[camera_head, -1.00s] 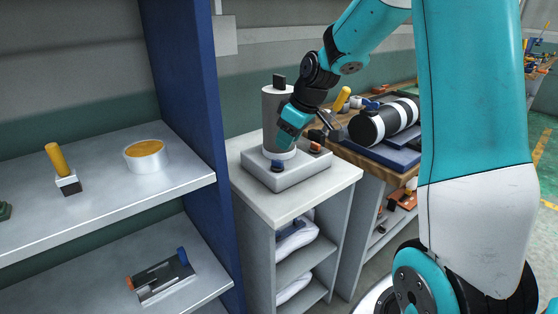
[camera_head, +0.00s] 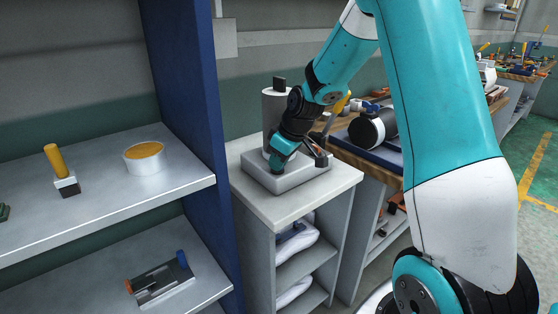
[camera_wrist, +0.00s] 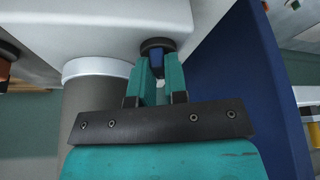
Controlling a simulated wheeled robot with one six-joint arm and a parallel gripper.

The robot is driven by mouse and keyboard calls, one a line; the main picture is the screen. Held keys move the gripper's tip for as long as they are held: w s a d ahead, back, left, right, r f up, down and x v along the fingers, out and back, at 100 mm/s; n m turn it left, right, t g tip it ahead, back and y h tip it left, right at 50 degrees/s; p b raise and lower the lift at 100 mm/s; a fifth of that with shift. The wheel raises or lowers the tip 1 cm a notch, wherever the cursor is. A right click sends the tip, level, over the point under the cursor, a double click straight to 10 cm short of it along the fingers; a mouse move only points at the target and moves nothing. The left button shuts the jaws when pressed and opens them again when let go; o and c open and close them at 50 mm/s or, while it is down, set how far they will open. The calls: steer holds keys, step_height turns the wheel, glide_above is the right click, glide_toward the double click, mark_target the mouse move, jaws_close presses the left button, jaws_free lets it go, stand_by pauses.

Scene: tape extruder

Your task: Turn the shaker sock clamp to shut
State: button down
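A grey cylinder (camera_head: 275,108) stands upright on a pale block base (camera_head: 299,177) on a white stand; the cylinder also shows in the wrist view (camera_wrist: 92,92). A small blue knob with a black round collar (camera_wrist: 157,60) sits on the block's side. I cannot tell for certain that this knob is the shaker sock clamp. My gripper (camera_wrist: 158,68) has its two teal fingers close on either side of the blue knob, with no clear gap. In the head view my gripper (camera_head: 278,166) hides the knob. An orange part (camera_wrist: 5,70) shows at the wrist view's left edge.
A blue upright panel (camera_head: 190,100) stands left of the stand, close to my gripper. Left of it, shelves hold a round tin (camera_head: 145,160) and a yellow-handled tool (camera_head: 60,167). A wooden bench with a black roll (camera_head: 372,130) is on the right.

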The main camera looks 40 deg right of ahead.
steer(key=shift+a+r+m+h+p, duration=0.1)
steer(key=shift+m+h+p, duration=0.25)
steer(key=shift+m, duration=0.75)
steer(key=shift+m+h, duration=0.45)
steer(key=shift+m, duration=0.65)
steer(key=c, duration=1.1)
jaws_free()
steer(key=shift+c, duration=0.2)
steer(key=p+v, duration=0.2)
steer(key=v, duration=1.5)
steer(key=shift+s, duration=0.3)
